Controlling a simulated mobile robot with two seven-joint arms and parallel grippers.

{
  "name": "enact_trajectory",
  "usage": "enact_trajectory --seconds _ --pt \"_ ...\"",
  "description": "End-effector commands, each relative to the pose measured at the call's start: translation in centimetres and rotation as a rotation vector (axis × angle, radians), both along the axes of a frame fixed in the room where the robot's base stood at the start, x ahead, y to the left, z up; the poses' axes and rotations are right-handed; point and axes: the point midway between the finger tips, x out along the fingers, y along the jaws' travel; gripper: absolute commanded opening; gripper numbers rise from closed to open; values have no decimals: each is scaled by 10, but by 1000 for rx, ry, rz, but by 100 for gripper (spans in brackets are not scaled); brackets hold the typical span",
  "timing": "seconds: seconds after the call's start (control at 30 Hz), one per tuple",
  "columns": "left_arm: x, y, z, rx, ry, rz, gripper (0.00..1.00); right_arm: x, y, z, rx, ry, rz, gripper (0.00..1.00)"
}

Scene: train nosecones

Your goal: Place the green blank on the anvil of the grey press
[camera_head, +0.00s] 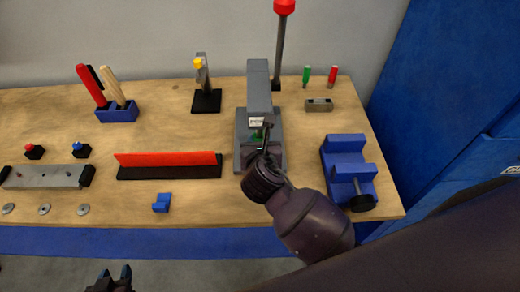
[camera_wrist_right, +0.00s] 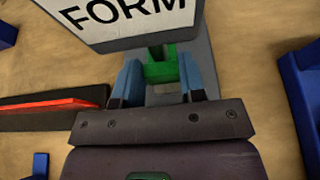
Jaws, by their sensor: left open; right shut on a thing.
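The grey press (camera_head: 259,80) stands at the right-centre of the bench, with a tall red-knobbed lever behind it. Its head, marked "FORM" (camera_wrist_right: 130,22), fills the top of the wrist view. My right gripper (camera_head: 265,143) reaches in from the front, just below the press head. It is shut on the green blank (camera_wrist_right: 162,70), which shows between the blue fingers in the wrist view; only a sliver shows in the head view. The anvil is mostly hidden, and I cannot tell whether the blank touches it. My left gripper (camera_head: 115,275) is open and empty, in front of the bench.
A blue vise (camera_head: 345,165) stands right of the press. A red-topped black strip (camera_head: 168,165) lies to its left, with a small blue block (camera_head: 162,202) in front. A black stand (camera_head: 206,100) and a grey drilled block (camera_head: 319,105) are farther back.

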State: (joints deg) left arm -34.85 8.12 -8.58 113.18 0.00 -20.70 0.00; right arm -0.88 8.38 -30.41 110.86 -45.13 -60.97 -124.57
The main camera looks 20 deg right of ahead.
Motion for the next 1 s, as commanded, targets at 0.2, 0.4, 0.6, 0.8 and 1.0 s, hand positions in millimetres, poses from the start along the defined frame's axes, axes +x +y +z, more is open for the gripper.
enact_trajectory --seconds 0.2,0.4,0.6,0.8,1.0 --pt "0 0 -5 0 1 0 43 -1 0 -28 -1 5 -1 14" --pt "0 0 -4 0 0 0 43 -1 0 -33 0 1 0 14" --pt "1 0 -3 0 -1 0 43 -1 0 -34 -2 3 0 14" --pt "1 0 -3 0 -2 0 43 -1 0 -34 -1 2 -1 63" --pt "1 0 -2 -1 -3 -1 43 -1 0 -34 0 2 0 63"
